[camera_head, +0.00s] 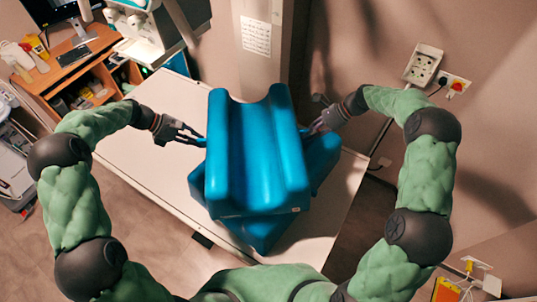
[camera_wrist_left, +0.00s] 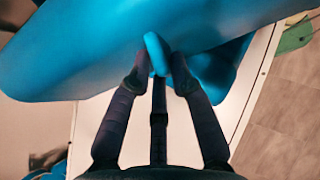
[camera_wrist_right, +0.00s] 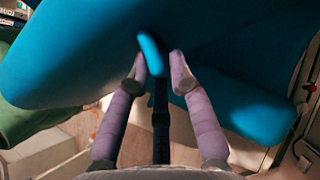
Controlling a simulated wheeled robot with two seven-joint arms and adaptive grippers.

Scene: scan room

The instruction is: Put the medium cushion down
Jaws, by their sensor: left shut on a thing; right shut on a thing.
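The medium cushion (camera_head: 255,150) is blue, with raised sides and a long hollow along its top. It is between my two grippers, over the table. My left gripper (camera_head: 192,138) is shut on a blue tab (camera_wrist_left: 155,50) at its left side. My right gripper (camera_head: 315,126) is shut on a similar tab (camera_wrist_right: 150,52) at its right side. Another blue cushion (camera_head: 322,158) lies beneath, turned at an angle and mostly hidden. I cannot tell whether the two cushions touch.
The white table (camera_head: 150,185) has bare room left of the cushions and a strip at the right. A wall column (camera_head: 258,60) stands behind. A wooden desk (camera_head: 75,70) with a monitor is at the far left. Sockets (camera_head: 424,64) are on the right wall.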

